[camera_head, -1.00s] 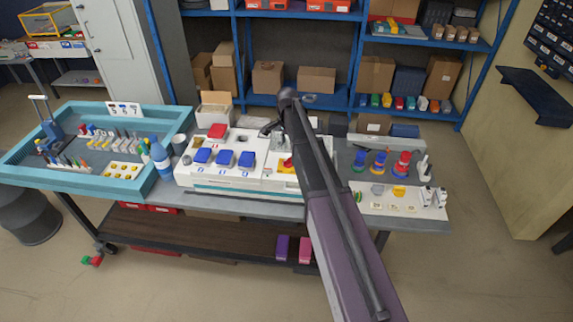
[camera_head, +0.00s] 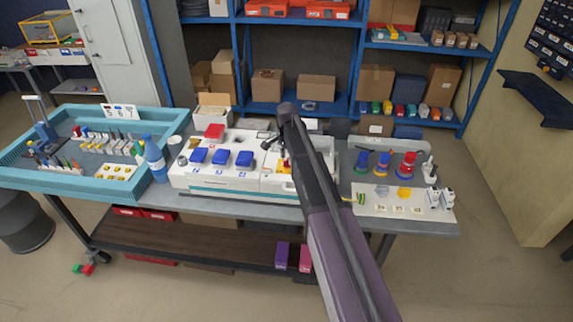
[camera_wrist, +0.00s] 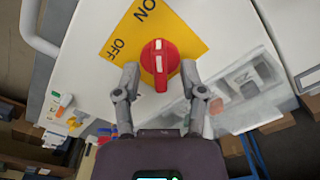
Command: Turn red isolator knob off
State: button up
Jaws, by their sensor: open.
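The red isolator knob (camera_wrist: 160,64) sits on a yellow plate (camera_wrist: 185,25) marked ON and OFF, on the face of a white box. Its raised ridge, with a white stripe, runs up and down in the wrist view. My gripper (camera_wrist: 160,72) is open, with one fingertip on each side of the knob. I cannot tell whether either fingertip touches it. In the head view, a bit of the knob (camera_head: 285,167) shows beside my dark arm. The arm hides part of the box there.
The white socket box (camera_head: 215,178) with several blue covers stands left of the arm. A blue bottle (camera_head: 155,160) and teal tray (camera_head: 110,200) are further left. A board (camera_head: 370,205) with small parts and several coloured rings on posts are to the right.

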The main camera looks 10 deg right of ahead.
jog(key=shift+f+b, duration=0.35)
jog(key=shift+f, duration=0.25)
grip_shut()
